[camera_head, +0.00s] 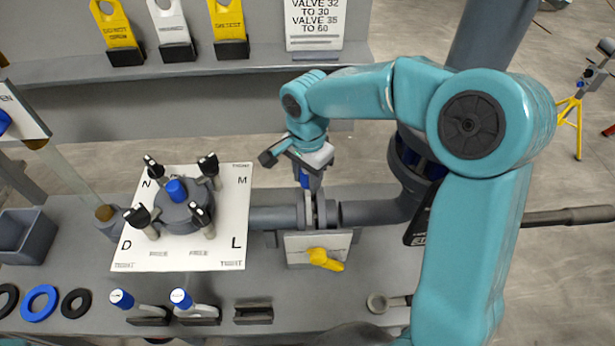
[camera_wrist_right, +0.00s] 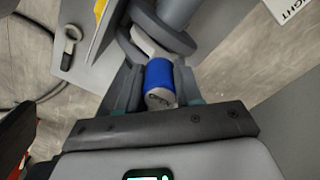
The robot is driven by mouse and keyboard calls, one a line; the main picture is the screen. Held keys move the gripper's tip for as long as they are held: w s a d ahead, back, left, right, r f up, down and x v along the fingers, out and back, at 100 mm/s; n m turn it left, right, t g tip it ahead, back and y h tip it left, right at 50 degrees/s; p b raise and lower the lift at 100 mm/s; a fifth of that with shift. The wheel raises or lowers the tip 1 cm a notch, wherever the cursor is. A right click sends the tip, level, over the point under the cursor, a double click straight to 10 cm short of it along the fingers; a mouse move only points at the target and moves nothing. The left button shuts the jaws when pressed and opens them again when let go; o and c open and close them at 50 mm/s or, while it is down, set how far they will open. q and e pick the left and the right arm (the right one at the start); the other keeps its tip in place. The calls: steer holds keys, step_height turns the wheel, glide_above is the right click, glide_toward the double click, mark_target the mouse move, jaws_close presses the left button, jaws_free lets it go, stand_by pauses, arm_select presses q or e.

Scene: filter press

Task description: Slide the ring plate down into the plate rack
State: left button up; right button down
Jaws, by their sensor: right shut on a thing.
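My right gripper (camera_head: 308,168) is shut on the blue handle (camera_head: 305,180) of a plate at the pipe joint, right of the middle of the bench. In the right wrist view the blue handle (camera_wrist_right: 160,76) sits between the fingers, its pale stem running between two grey flanges (camera_wrist_right: 163,32). The plate's ring is hidden by the flanges, so I cannot tell its shape. At the front of the bench, two blue-topped pieces (camera_head: 122,299) (camera_head: 181,298) stand in dark holders, and a similar dark rack (camera_head: 253,313) beside them is empty. My left gripper is out of view.
A yellow handle (camera_head: 325,259) sticks out below the joint. To the left, a white lettered board (camera_head: 226,232) surrounds a round cover with black clamps. Black and blue rings (camera_head: 39,303) lie at the front left. A shelf with tags (camera_head: 175,30) runs behind.

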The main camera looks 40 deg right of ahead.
steer(key=shift+s+d+r+p, duration=0.1)
steer(key=shift+s+r+p, duration=0.1)
steer(key=shift+r, duration=0.3)
steer(key=shift+s+r+p, duration=0.1)
steer(key=shift+r+p, duration=0.1)
steer(key=shift+r, duration=0.65)
steer(key=shift+w+r, duration=0.35)
steer(key=shift+r, duration=0.05)
steer(key=shift+s+r, duration=0.25)
steer(key=shift+r, duration=0.8)
steer(key=shift+w+r, duration=0.2)
steer(key=shift+r, duration=0.95)
steer(key=shift+s+r, duration=0.2)
steer(key=shift+w, duration=0.15)
